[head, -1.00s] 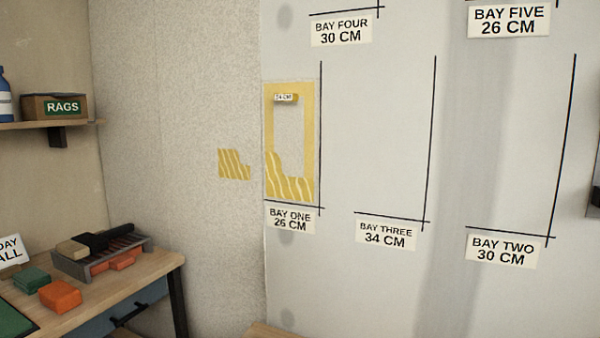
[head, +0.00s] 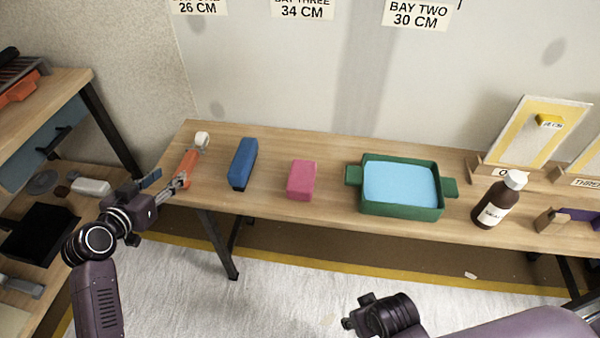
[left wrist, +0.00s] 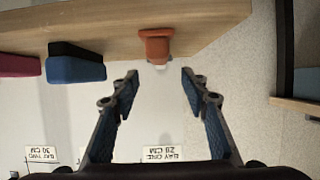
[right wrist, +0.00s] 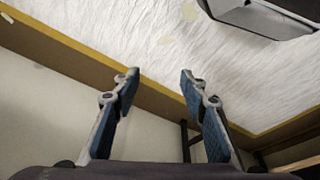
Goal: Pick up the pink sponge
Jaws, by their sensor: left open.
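The pink sponge (head: 301,180) lies on the wooden bench, between a blue block (head: 243,163) and a green tray. In the left wrist view the pink sponge (left wrist: 17,65) shows at the left edge, beside the blue block (left wrist: 74,66). My left gripper (head: 168,183) is at the bench's left front edge, left of the sponge and apart from it, near an orange-handled tool (head: 187,168). Its fingers (left wrist: 160,84) are spread and empty. My right gripper (right wrist: 160,82) is also spread and empty, facing the floor; the head view shows its arm low, in front of the bench.
Right of the sponge stand the green tray (head: 374,209) with light blue contents and a brown bottle (head: 493,204). A framed yellow panel (head: 530,133) stands farther right. A side workbench (head: 62,88) and its lower shelf are at the left. The bench front around the sponge is clear.

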